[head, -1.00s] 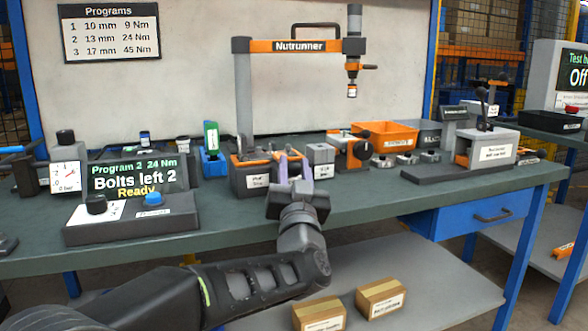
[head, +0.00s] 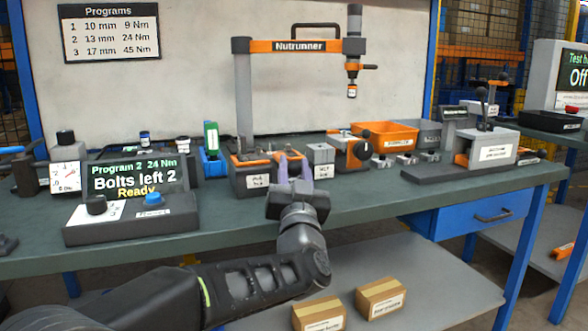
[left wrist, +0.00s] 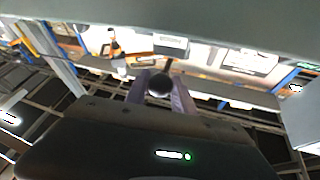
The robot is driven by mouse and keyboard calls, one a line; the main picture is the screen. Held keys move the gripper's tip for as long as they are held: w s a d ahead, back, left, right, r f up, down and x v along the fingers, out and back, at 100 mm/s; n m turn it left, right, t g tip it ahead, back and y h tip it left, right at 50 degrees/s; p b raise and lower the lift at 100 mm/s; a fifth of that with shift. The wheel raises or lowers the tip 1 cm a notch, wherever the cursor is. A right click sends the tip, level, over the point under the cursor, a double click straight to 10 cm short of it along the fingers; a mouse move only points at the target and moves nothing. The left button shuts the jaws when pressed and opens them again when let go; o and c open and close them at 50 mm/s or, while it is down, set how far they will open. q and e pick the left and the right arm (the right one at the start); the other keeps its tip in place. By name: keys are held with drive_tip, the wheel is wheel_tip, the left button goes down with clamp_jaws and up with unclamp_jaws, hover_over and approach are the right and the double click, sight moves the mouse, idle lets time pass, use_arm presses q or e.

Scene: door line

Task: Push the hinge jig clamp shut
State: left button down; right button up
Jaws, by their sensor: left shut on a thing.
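My left gripper (head: 294,163) reaches over the bench's front edge, at the right part of a dark jig block (head: 251,182) with orange parts on top. In the left wrist view, a dark round knob (left wrist: 160,85) sits between the fingers of my left gripper (left wrist: 160,80), and they are shut on it. I take it for the clamp's handle knob; in the head view the gripper hides it. How far the clamp is closed cannot be told. My right gripper is not in view.
A grey block (head: 320,155) and an orange fixture with a black knob (head: 353,152) stand close right of the gripper. The nutrunner (head: 352,75) hangs above. A control box (head: 132,218) is to the left. The bench front (head: 370,195) right of the gripper is clear.

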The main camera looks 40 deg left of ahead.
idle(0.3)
use_arm(q)
drive_tip(key=shift+w+a, duration=0.7)
drive_tip(key=shift+a, duration=0.3)
drive_tip(key=shift+a+r, duration=0.1)
drive_tip(key=shift+a, duration=0.05)
drive_tip(key=c, duration=1.1)
unclamp_jaws()
drive_tip(key=shift+w, duration=0.1)
drive_tip(key=shift+o, duration=0.2)
drive_tip(key=shift+s+d+f, duration=0.25)
drive_tip(key=shift+s+d, duration=0.15)
drive_tip(key=p+v, duration=0.1)
drive_tip(key=v, duration=0.5)
drive_tip(key=shift+s+d+f, duration=0.1)
drive_tip(key=shift+s+f, duration=0.1)
drive_tip(key=shift+s, duration=0.05)
